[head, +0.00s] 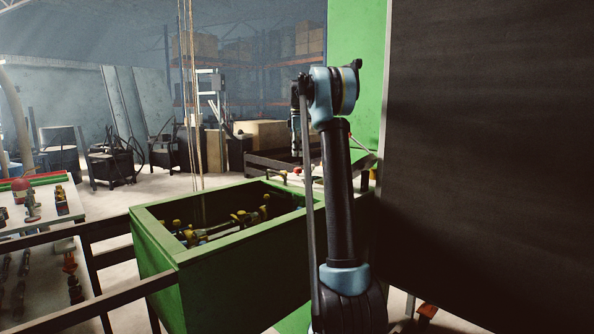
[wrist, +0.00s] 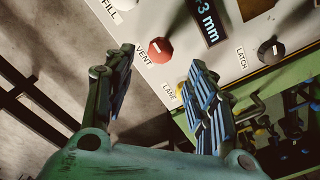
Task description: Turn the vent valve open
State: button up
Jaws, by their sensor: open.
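The vent valve is a round red knob (wrist: 160,50) with a short white mark, beside the printed word VENT on a pale control panel (wrist: 215,75). In the wrist view it shows beyond and between the two fingers of my gripper (wrist: 163,64). The gripper is open, with nothing between its fingers. The knob looks apart from both fingers, though the exact distance is hard to tell.
On the same panel are a white knob (wrist: 124,3) by FILL, a black knob (wrist: 270,51) by LATCH, and a display (wrist: 208,18) reading mm. A green bin (head: 160,255) holding yellow-ended fittings stands before the panel. A large dark board (head: 490,150) fills the right.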

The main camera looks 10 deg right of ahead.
aim_at(298, 172)
notch_tip(298, 172, down, 8)
jog(key=shift+f, duration=0.1)
dwell(0.4)
jog(key=c, duration=1.1)
